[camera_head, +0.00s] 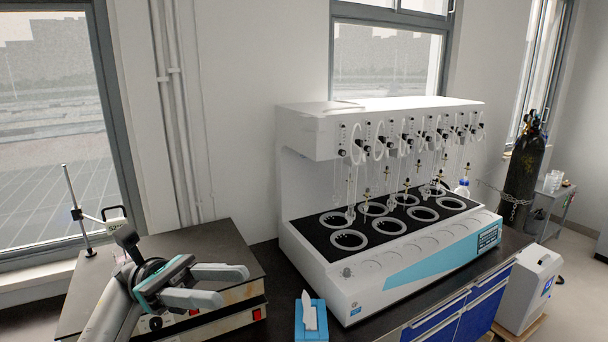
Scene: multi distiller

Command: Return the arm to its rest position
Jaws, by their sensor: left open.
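My left gripper (222,286) shows at the lower left, its arm coming in from the bottom left edge. Its two grey fingers point right and stand apart, with nothing between them. It appears over the front of a flat instrument with a dark top (222,244), and the gap between the two cannot be judged. The white multi distiller (385,262) stands to the right, clear of the gripper. My right gripper is not in view.
A blue tissue box (311,322) stands on the dark bench in front of the distiller. A stand with a thin rod (76,212) is behind my arm. Blue drawers (435,320) lie under the bench. A black gas cylinder (522,180) and a white unit (528,290) stand at the right.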

